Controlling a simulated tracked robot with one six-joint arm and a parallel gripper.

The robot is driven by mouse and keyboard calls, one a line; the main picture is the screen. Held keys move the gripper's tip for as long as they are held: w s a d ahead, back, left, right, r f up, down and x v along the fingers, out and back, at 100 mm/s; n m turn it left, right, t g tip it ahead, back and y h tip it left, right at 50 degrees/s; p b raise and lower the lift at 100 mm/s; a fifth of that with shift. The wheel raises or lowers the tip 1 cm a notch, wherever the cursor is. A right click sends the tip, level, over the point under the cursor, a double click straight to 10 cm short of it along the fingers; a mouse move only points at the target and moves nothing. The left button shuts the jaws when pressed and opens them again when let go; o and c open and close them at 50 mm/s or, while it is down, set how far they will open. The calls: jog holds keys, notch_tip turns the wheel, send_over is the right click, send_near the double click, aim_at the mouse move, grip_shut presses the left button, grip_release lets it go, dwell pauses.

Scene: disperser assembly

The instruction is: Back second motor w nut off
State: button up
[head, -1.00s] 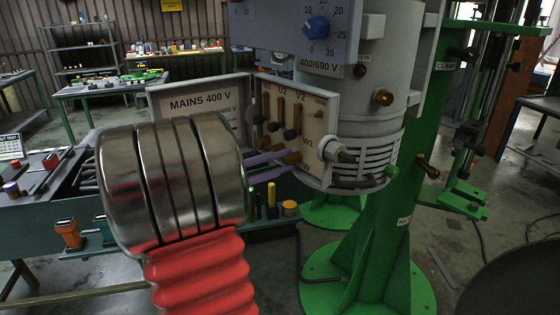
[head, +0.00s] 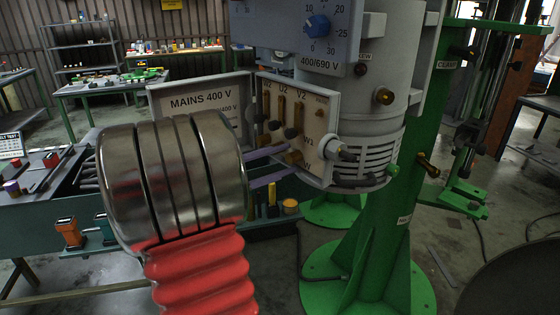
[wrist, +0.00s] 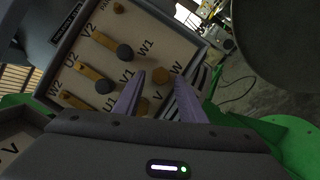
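The motor terminal board (head: 318,118) has brass link bars, dark knobs and brass nuts. In the wrist view it is tilted, with labels W2, U2, V2 and U1, V1, W1. A brass nut (wrist: 161,75) sits by the W1 and W labels. My gripper (wrist: 162,78) has its two purple fingers apart, with their tips on either side of this nut in the picture. Whether they touch it I cannot tell. Another brass piece (wrist: 141,105) shows lower, between the fingers. In the head view my gripper (head: 292,158) reaches the board's lower part from the left.
The open cover marked MAINS 400 V (head: 200,102) stands left of the board. The grey motor (head: 370,130) and green column (head: 385,235) are to the right. A green bench (head: 50,215) with coloured parts is at the left. Grey leads curve below the board.

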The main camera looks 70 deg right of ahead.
jog(key=shift+a, duration=0.1)
jog(key=v, duration=1.3)
jog(key=shift+w+a, duration=0.15)
jog(key=shift+w, duration=0.2)
jog(key=shift+f, duration=0.2)
